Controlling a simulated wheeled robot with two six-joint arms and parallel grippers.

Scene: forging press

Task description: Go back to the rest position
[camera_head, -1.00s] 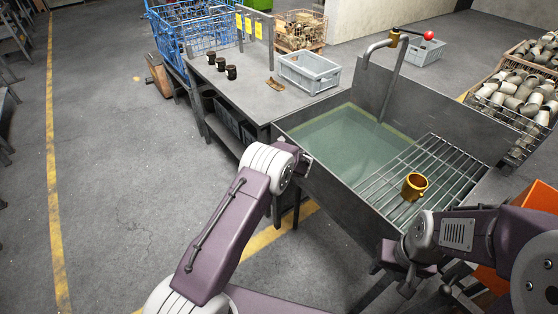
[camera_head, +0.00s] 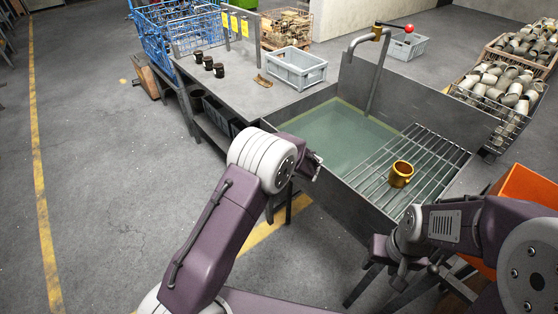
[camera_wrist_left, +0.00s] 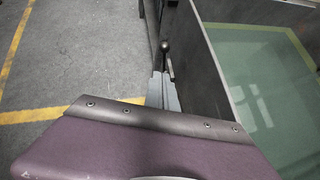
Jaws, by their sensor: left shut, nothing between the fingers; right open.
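My left arm comes in from the left in the head view, its wrist in front of the sink's near left corner. My left gripper (camera_head: 316,168) is small there and partly hidden behind the wrist. In the left wrist view its fingers (camera_wrist_left: 164,92) are together and empty, beside the sink's outer wall. My right gripper (camera_head: 401,277) hangs low in front of the sink, open, pointing downward; its fingertips are hard to make out.
The water-filled sink (camera_head: 339,134) is close ahead. A table (camera_head: 238,86) with several dark cups (camera_head: 208,63) and a grey crate (camera_head: 319,72) adjoins its left. An orange bin (camera_head: 522,187) stands right, behind my right arm. The floor at left is clear.

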